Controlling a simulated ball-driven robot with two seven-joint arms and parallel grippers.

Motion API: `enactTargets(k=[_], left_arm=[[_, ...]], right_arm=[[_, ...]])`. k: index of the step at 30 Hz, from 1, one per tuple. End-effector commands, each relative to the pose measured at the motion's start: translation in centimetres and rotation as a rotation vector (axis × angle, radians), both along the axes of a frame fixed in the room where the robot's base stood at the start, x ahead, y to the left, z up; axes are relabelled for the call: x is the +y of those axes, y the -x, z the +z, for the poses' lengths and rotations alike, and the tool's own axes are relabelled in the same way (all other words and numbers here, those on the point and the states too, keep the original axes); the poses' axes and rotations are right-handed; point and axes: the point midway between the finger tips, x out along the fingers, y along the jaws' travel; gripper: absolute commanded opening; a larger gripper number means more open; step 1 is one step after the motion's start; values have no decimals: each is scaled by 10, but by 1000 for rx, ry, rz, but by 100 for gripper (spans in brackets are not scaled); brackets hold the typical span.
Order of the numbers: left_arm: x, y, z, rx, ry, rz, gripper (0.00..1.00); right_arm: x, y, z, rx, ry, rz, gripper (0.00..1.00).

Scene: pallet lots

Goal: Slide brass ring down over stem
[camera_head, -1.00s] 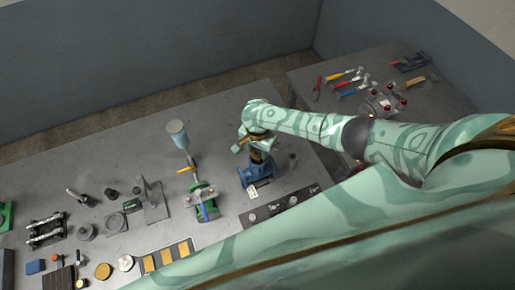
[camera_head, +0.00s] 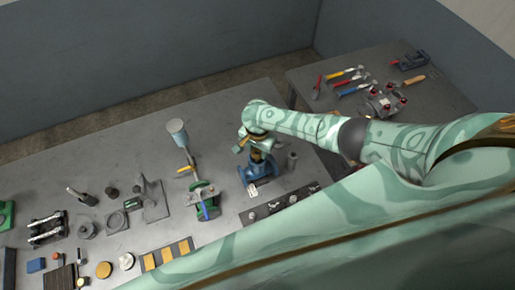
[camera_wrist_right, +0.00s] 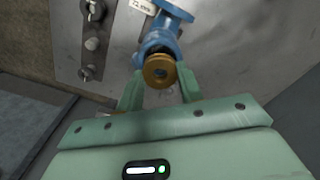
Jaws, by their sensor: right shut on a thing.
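The brass ring (camera_wrist_right: 159,71) is between the fingertips of my right gripper (camera_wrist_right: 159,88) in the right wrist view. The right gripper is shut on the ring. The ring sits in line with the top of a blue valve body (camera_wrist_right: 163,38). A dark round end shows in the ring's opening; I cannot tell how far the stem passes through it. In the head view the blue valve body (camera_head: 250,175) stands on the bench, with my right gripper (camera_head: 256,152) above it. My arm partly covers the ring there. My left gripper is not in view.
A green valve (camera_head: 206,203) stands left of the blue one, with a funnel-like grey cup (camera_head: 177,130) behind it. A dark strip with small parts (camera_head: 280,205) lies in front. A side table (camera_head: 440,100) holds hand tools. The back of the bench is clear.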

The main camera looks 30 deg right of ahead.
Motion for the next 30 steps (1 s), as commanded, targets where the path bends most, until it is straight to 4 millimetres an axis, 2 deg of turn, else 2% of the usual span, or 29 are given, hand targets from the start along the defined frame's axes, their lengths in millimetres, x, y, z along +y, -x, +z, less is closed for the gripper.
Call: enactTargets(k=[21, 30], left_arm=[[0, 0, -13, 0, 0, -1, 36], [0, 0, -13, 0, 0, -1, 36]], right_arm=[[0, 0, -19, 1, 1, 2, 13], [0, 0, -19, 0, 0, 1, 13]])
